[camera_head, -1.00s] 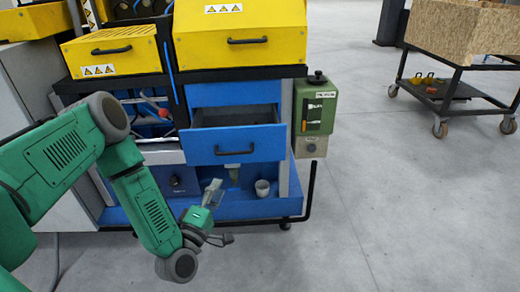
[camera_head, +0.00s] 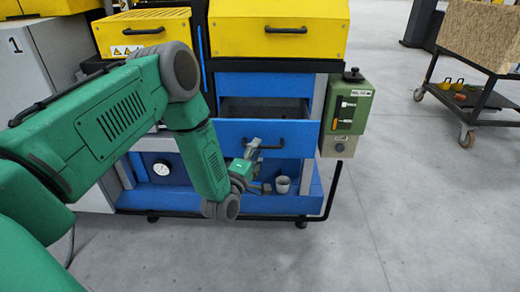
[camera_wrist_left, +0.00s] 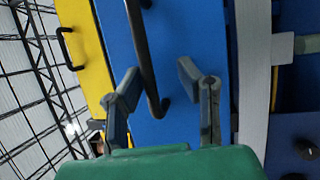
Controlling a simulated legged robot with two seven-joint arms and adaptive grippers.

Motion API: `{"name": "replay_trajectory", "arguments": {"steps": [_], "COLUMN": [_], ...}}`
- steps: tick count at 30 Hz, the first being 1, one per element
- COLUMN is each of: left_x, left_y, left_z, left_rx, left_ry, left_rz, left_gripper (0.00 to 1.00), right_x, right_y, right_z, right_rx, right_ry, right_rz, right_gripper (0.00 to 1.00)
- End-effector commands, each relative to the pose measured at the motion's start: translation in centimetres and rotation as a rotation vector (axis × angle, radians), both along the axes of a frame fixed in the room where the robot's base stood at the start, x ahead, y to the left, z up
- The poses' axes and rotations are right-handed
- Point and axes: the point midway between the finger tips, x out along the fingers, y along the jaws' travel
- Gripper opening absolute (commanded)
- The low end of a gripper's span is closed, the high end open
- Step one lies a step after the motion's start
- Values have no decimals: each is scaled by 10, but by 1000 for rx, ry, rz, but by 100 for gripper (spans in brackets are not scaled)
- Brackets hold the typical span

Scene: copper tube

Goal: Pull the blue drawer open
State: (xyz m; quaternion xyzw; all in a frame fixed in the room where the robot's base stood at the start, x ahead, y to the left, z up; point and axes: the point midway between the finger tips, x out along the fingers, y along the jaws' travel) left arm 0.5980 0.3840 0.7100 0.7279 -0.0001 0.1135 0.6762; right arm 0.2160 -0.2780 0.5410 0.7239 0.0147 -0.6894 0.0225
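The blue drawer (camera_head: 290,137) is in the workbench under a yellow cover and stands partly open, with its dark inside showing above its front. Its black handle (camera_head: 285,146) is a bar across the front. My left gripper (camera_head: 258,166) is at the lower left part of the drawer front, close to the handle. In the left wrist view, the black handle (camera_wrist_left: 143,48) lies in line between the two spread fingers of the left gripper (camera_wrist_left: 160,76), in front of the blue face (camera_wrist_left: 173,40). The fingers look apart from the bar. My right gripper is not in view.
A green box (camera_head: 348,110) hangs on the bench's right side. A wheeled cart (camera_head: 478,105) stands at the far right. The floor (camera_head: 400,220) between is clear.

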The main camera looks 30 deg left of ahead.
Motion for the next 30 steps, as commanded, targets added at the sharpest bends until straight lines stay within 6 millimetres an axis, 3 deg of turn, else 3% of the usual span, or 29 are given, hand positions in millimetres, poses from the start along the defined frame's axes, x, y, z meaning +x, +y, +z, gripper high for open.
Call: {"name": "replay_trajectory", "arguments": {"steps": [7, 12, 13, 15, 22, 29, 30], "left_x": [10, 10, 10, 10, 9, 8, 8], "left_y": [-14, -13, -11, -7, 2, -2, -3], "left_z": [9, 9, 8, 6, 5, 3, 3], "left_rx": [16, 15, 13, 8, 3, 10, 10], "left_ry": [0, 0, -1, -1, -4, 5, 7], "left_rz": [-5, -4, -4, -2, 5, 7, 5], "left_gripper": [31, 31, 24, 0, 0, 0, 9], "right_x": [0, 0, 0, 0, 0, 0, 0], "right_y": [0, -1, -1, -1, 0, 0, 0], "right_z": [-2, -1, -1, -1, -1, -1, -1], "right_rx": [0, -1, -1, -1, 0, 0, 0], "right_ry": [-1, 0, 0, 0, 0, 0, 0], "right_rz": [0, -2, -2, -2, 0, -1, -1], "right_gripper": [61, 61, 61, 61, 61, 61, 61]}}
